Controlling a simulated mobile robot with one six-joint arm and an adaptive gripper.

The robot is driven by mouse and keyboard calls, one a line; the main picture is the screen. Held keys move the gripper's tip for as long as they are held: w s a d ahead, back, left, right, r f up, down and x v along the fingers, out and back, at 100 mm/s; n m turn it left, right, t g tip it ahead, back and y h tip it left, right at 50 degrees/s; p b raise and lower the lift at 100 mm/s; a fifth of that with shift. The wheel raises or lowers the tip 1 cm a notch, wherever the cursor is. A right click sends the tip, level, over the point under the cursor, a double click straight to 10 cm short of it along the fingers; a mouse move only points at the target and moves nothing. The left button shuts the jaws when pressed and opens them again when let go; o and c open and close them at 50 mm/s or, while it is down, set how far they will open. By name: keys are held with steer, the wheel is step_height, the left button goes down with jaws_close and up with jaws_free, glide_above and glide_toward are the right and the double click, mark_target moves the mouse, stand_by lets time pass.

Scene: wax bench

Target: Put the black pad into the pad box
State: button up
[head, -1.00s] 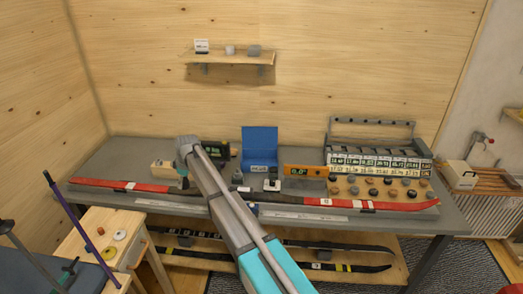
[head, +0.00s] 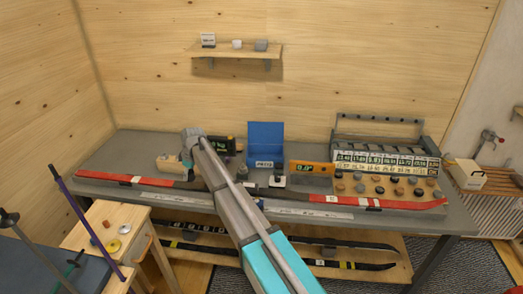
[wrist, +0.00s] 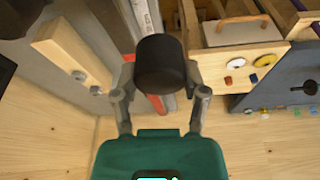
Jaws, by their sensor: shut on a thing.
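The black pad (wrist: 161,62) is a dark round cylinder between the two fingers of my gripper (wrist: 160,80) in the wrist view. My gripper is shut on it, one finger on each side. In the head view my arm reaches over the bench and hides most of the gripper and pad. A blue box (head: 265,134) with a raised lid and a white label stands at the back middle of the bench; the label is too small to read, so I cannot tell if it is the pad box.
A long red-ended ski (head: 400,203) lies along the bench front (head: 453,218). An orange level (head: 312,168), round pieces on a wooden board (head: 375,189) and a numbered rack (head: 385,158) stand to the right. A small wooden table (head: 77,237) is at lower left.

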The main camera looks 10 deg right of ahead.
steer(key=shift+s, duration=0.1)
steer(key=s+d+f+b, duration=0.2)
steer(key=s+d, duration=0.5)
steer(key=s, duration=0.2)
steer(key=s+d+f+b, duration=0.3)
steer(key=s+d, duration=0.4)
steer(key=s, duration=0.2)
steer(key=shift+s+d+n, duration=0.25)
steer(key=shift+n, duration=0.05)
steer(key=shift+w+f, duration=0.1)
